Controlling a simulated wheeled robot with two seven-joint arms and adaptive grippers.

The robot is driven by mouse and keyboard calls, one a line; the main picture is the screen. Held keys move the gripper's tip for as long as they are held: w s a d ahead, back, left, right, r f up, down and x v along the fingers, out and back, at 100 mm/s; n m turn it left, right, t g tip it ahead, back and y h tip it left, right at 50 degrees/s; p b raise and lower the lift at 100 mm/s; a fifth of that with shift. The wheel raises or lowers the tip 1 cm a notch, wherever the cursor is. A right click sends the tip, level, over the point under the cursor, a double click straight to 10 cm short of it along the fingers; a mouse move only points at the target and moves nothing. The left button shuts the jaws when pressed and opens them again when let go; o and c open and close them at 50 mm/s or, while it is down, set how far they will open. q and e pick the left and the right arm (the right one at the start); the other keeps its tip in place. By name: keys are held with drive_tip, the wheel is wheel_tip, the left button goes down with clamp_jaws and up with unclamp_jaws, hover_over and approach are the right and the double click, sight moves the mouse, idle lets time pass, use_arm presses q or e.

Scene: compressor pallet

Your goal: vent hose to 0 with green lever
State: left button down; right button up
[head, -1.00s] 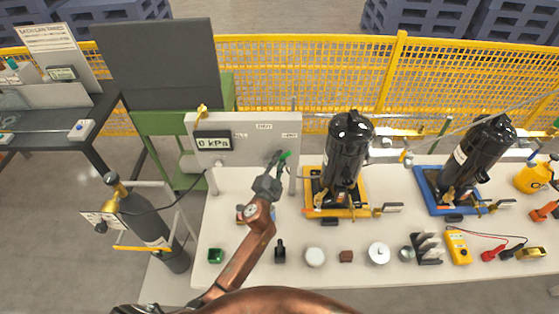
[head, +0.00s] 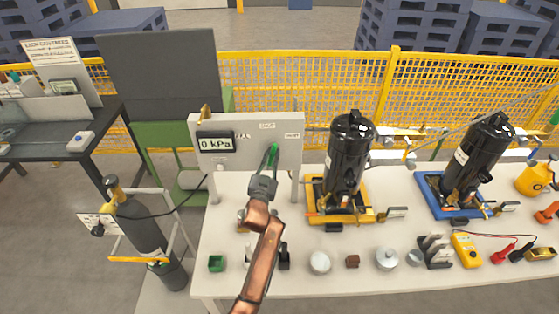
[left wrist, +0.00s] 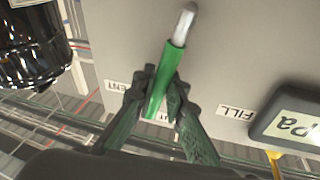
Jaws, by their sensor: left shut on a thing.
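The green lever (head: 274,149) is on the front of the grey panel (head: 255,160). My left gripper (head: 270,163) is shut on the lever. In the left wrist view, the lever's green sleeve (left wrist: 170,80) lies between the two fingers (left wrist: 161,95), with its silver end free. The gripped end lies over a partly hidden middle label, between the VENT label (left wrist: 118,88) and the FILL label (left wrist: 234,112). The panel's display (head: 215,142) reads 0 kPa. My right gripper is not in view.
A black compressor (head: 350,150) on a yellow base stands right of the panel; another (head: 482,155) on a blue base is farther right. A gas cylinder (head: 140,225) stands left of the table, with a black hose. Several small parts line the table's front.

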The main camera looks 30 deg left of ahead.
use_arm(q)
drive_tip(key=shift+s+a+n, duration=0.1)
drive_tip(key=shift+a+n, duration=0.1)
drive_tip(key=shift+n, duration=0.3)
drive_tip(key=shift+s+a+n, duration=0.1)
drive_tip(key=shift+a+n, duration=0.05)
drive_tip(key=shift+n, duration=0.15)
drive_tip(key=shift+a+y, duration=0.15)
drive_tip(key=shift+y, duration=0.25)
drive_tip(key=shift+s+a+r+n+b, duration=0.1)
drive_tip(key=shift+s+a+n+b, duration=0.15)
drive_tip(key=shift+n, duration=0.45)
drive_tip(key=c, duration=1.9)
unclamp_jaws()
drive_tip(key=shift+c, duration=0.2)
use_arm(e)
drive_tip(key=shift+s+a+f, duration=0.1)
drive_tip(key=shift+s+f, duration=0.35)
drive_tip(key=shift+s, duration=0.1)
